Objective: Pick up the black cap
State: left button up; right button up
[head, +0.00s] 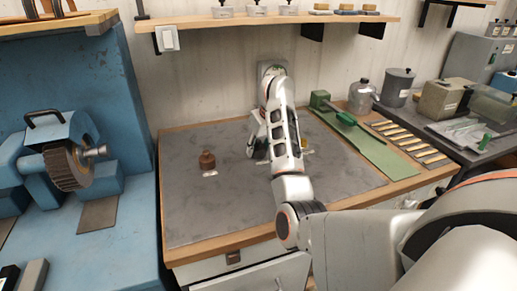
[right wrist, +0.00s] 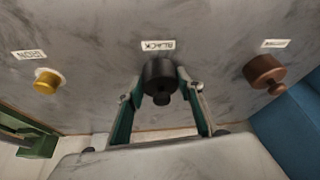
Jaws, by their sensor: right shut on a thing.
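The black cap (right wrist: 160,74) is in the right wrist view, a dark round piece with a narrower knob. It is next to a label reading BLACK on the grey table top (head: 330,170). My right gripper (right wrist: 160,88) is shut on it, with one green-sided finger on each side. I cannot tell whether the cap touches the table. In the head view my right arm hides the cap, and the right gripper (head: 258,146) shows only in part. My left gripper is not in view.
A brown capped piece (head: 207,161) stands left of my right arm, and a yellow cap (right wrist: 46,82) stands on the other side. A green mat (head: 375,150) and several wooden-handled tools lie to the right. A shelf (head: 230,20) hangs above the back. The front left table is clear.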

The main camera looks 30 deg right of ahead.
notch_tip(320, 180, up, 22)
jog(key=p, duration=0.6)
jog(key=shift+a, duration=0.15)
jog(key=shift+w, duration=0.1)
dwell(0.3)
jog(key=b, duration=0.4)
send_over(259, 141)
notch_tip(259, 141, down, 9)
jog(key=shift+a+f, duration=0.1)
jog(key=shift+f, duration=0.65)
